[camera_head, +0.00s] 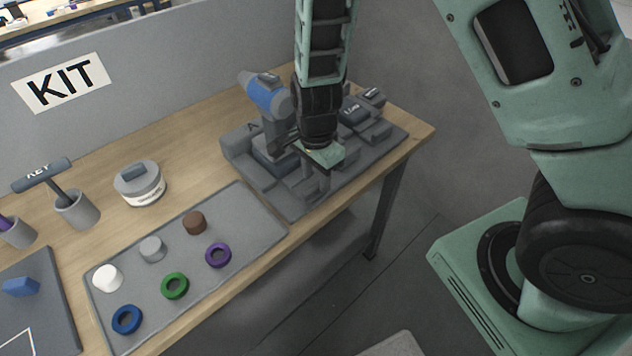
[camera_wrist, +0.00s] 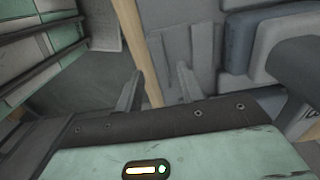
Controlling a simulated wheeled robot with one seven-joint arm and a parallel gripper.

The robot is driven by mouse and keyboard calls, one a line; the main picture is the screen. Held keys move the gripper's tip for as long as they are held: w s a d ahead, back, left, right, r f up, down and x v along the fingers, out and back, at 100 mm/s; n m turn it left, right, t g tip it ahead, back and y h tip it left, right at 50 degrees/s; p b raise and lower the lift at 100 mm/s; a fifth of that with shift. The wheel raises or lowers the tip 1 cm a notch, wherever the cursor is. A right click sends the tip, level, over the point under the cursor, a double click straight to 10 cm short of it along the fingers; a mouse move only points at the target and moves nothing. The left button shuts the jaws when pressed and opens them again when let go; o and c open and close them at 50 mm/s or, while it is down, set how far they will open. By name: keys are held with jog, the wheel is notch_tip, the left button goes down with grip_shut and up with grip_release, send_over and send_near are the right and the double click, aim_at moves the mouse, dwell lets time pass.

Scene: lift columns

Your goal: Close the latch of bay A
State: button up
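A grey fixture (camera_head: 286,206) lies on the right part of the table, with a letter A on its left, far block. A blue and grey tool-like body (camera_head: 267,97) stands tilted in the bay by that letter. My gripper (camera_head: 309,181) is low over the front middle of the fixture, to the right of and nearer than bay A. In the wrist view my gripper (camera_wrist: 160,86) has its two fingers apart, with nothing seen between them. I cannot make out the latch of bay A; my arm and gripper hide part of the fixture. Contact cannot be told.
Dark blocks (camera_head: 354,112) stand on the fixture's right side, close to my wrist. A grey mat (camera_head: 249,205) with rings and caps lies to the left. A round container (camera_head: 140,184) and a cup (camera_head: 76,211) stand behind it. The table's front edge is close.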

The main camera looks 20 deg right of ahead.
aim_at(308, 185)
jog(key=shift+f, duration=1.4)
jog(key=shift+c, duration=0.4)
grip_shut()
jog(key=shift+w+a+p, duration=0.2)
jog(key=shift+w+p, duration=0.15)
jog(key=shift+w, duration=0.35)
jog(key=shift+w+a+p, duration=0.2)
jog(key=shift+w+p, duration=0.1)
jog(key=shift+w, duration=0.4)
jog(key=shift+r, duration=0.1)
jog(key=shift+o, duration=0.4)
grip_release()
